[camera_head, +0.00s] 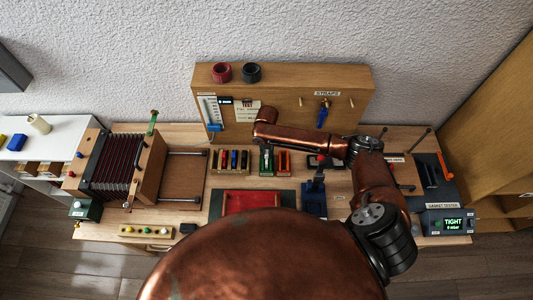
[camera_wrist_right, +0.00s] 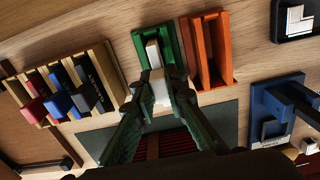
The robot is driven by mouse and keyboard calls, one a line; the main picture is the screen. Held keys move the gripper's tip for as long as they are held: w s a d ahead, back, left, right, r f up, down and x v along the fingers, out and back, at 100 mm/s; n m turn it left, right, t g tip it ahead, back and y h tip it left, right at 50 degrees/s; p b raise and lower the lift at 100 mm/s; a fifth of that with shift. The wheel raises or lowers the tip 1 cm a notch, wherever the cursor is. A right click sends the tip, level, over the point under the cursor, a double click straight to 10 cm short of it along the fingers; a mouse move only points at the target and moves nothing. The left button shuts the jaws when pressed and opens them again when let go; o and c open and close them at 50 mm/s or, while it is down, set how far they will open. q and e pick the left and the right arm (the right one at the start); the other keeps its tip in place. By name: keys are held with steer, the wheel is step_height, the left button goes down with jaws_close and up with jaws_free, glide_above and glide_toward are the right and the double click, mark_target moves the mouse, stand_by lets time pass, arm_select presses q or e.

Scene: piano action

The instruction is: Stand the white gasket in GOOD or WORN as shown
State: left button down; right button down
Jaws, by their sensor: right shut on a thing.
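The white gasket (camera_wrist_right: 154,54) is between the fingertips of my right gripper (camera_wrist_right: 160,88), which is shut on it. In the right wrist view its far end overlaps the slot of the green holder (camera_wrist_right: 138,44); I cannot tell whether it is inside the slot or above it. The orange holder (camera_wrist_right: 221,50) stands right beside the green one, with its slots empty. Both holders also show in the head view, green (camera_head: 264,168) and orange (camera_head: 284,168). No GOOD or WORN lettering is readable on them. The gasket tester (camera_head: 446,222) display reads TIGHT. My left gripper is out of view.
A wooden rack (camera_wrist_right: 65,108) with red, blue and black gaskets stands left of the green holder. A red tray (camera_head: 250,198) lies in front. A blue fixture (camera_head: 314,200) stands to the right. A wooden board (camera_head: 345,80) rises behind; a bellows (camera_head: 122,162) is at left.

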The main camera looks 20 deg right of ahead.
steer(key=shift+f, duration=0.45)
stand_by(0.3)
steer(key=c, duration=1.9)
jaws_free()
steer(key=shift+o, duration=0.3)
steer(key=shift+o, duration=1.1)
step_height(320, 180, up, 8)
steer(key=p, duration=0.7)
steer(key=shift+f, duration=0.15)
